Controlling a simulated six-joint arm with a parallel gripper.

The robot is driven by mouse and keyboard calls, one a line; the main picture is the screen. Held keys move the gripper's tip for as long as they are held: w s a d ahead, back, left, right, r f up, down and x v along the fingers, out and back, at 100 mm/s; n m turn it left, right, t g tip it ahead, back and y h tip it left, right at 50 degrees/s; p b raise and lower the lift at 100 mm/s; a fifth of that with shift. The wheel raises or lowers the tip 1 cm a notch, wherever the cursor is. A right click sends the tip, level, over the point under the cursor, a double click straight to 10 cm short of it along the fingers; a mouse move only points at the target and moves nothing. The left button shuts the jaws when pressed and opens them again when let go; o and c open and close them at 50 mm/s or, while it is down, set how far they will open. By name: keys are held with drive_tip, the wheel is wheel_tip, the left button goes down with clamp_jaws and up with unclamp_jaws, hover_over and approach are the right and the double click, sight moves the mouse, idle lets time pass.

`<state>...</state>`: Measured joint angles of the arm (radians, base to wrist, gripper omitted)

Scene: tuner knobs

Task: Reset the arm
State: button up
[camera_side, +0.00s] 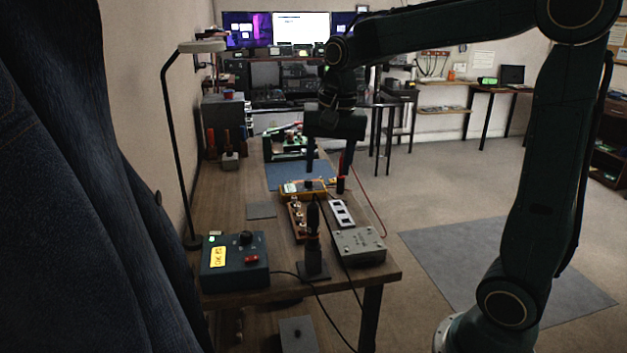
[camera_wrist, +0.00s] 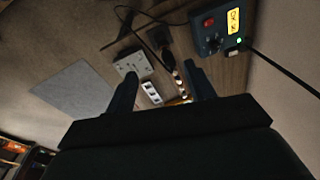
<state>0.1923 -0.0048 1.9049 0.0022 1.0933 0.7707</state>
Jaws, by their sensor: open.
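My gripper (camera_side: 330,160) hangs above the far half of the wooden workbench in the side view, fingers pointing down and spread apart, with nothing between them. In the wrist view my gripper (camera_wrist: 160,90) shows two dark fingers with a wide gap. A dark box (camera_side: 235,262) with a yellow label, a red button and a black knob sits at the bench's near left; it also shows in the wrist view (camera_wrist: 218,25). A grey metal box (camera_side: 358,246) sits at the near right and shows in the wrist view (camera_wrist: 132,64). A yellow meter (camera_side: 303,189) lies below the gripper.
A black upright tool on a stand (camera_side: 313,240) with a cable stands near the front edge. A white panel with dark squares (camera_side: 341,213) and a wooden block with knobs (camera_side: 297,220) lie beside it. A lamp (camera_side: 172,140) rises at the left. A blue mat (camera_side: 288,175) lies farther back.

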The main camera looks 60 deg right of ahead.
drive_tip(key=s+a+n+t, duration=0.1)
drive_tip(key=s+a+n, duration=0.1)
drive_tip(key=s, duration=0.4)
drive_tip(key=s+a+n+t, duration=0.1)
drive_tip(key=s+a+n, duration=0.1)
drive_tip(key=s+n, duration=0.3)
drive_tip(key=s+a+f+n+t, duration=0.1)
drive_tip(key=s+a+n, duration=0.2)
drive_tip(key=s, duration=0.3)
drive_tip(key=shift+s+n+t, duration=0.4)
drive_tip(key=shift+n, duration=0.1)
